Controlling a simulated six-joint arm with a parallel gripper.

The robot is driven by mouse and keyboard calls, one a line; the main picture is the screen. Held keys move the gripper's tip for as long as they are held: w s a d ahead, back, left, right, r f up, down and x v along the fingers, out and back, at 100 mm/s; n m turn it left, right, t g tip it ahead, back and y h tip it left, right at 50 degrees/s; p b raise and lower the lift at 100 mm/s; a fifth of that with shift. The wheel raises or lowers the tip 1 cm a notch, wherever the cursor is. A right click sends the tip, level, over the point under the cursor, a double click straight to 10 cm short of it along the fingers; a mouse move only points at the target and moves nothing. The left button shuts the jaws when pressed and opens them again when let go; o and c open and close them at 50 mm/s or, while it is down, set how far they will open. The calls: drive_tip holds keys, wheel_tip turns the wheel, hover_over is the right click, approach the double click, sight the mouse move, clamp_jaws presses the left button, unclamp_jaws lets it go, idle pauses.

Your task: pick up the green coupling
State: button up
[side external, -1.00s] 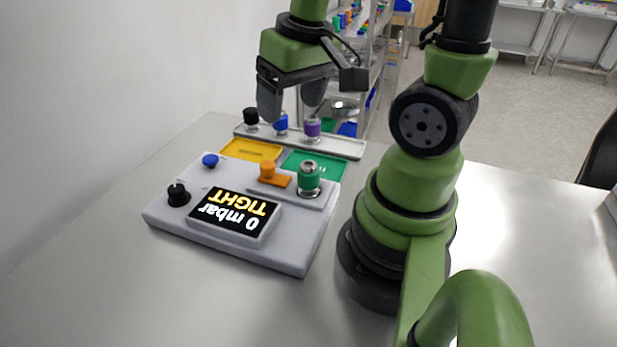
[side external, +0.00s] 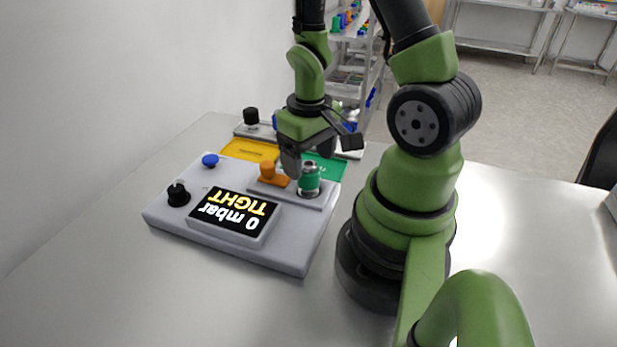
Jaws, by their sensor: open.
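The green coupling (side external: 309,181) stands upright at the right end of the grey test device (side external: 290,258), with a metal top and a metal ring at its base. My gripper (side external: 308,166) is open and low over the device, with its fingers around or just behind the coupling's upper part. One finger shows to the left of the coupling's top; the other is partly hidden behind it. I cannot tell whether either finger touches it.
The device has a display (side external: 234,212) reading "0 mbar TIGHT", a black knob (side external: 178,194) and a blue button (side external: 210,160). Behind are a yellow tray (side external: 248,150), a green tray (side external: 335,168) and a rack with a black-capped part (side external: 251,116).

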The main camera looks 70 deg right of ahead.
sight(308, 164)
drive_tip(key=shift+w+f, duration=0.1)
drive_tip(key=shift+f, duration=2.15)
drive_tip(key=c, duration=1.2)
